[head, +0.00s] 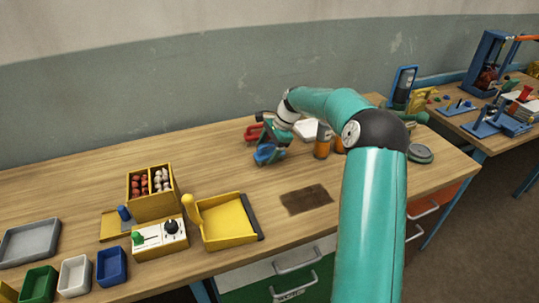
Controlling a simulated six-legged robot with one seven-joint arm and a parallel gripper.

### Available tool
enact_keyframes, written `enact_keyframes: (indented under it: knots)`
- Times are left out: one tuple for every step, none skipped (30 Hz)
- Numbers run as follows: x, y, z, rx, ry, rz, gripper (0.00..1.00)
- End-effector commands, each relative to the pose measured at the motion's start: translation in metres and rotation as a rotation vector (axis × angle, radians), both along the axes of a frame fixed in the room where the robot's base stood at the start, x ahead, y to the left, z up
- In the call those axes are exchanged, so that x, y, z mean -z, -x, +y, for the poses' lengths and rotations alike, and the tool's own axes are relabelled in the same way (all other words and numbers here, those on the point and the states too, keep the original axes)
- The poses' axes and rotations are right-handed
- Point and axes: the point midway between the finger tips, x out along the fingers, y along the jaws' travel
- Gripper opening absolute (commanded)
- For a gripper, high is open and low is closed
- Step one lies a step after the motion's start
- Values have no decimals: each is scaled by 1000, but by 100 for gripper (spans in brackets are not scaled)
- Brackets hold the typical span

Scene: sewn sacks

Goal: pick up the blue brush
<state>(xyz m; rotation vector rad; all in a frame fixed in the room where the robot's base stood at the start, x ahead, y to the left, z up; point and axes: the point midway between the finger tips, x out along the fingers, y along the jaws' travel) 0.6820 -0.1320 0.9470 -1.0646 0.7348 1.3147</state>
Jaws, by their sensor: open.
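A small blue object (267,154), which looks like the blue brush, lies on the wooden workbench (330,172) below the end of my arm. Its shape is partly hidden, and I cannot make out its bristles. My gripper (268,143) is just above or beside it, pointing down, and is open. Whether the fingers touch the blue object or stand around it is too small to tell.
A red item (253,133) lies close behind the gripper, with amber jars (322,145) to its right. A yellow dustpan (226,220), a compartment box (151,190) and a switch box (160,238) stand nearer the front. Bare wood lies left of the gripper.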

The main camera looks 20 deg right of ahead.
Motion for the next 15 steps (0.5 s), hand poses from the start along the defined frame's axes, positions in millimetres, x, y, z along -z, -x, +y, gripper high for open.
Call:
enact_keyframes:
  knots:
    - [6,-1,3,-1,-2,1,72]
    - [8,-1,4,-1,-2,1,72]
    - [10,-2,5,0,-2,1,72]
    - [11,-2,5,1,-1,0,72]
    - [11,-2,5,0,-1,0,72]
    - [11,-2,5,0,0,-1,72]
    - [11,-2,5,0,0,-1,72]
    - [11,-2,5,0,0,-1,72]
    - [10,-2,5,0,0,-1,72]
    - [10,-2,5,0,0,0,72]
    - [10,-2,5,0,0,0,66]
    - [10,-2,5,0,0,0,58]
    - [10,-2,5,0,0,0,52]
    - [10,-2,5,0,0,0,46]
    - [10,-2,5,0,0,0,38]
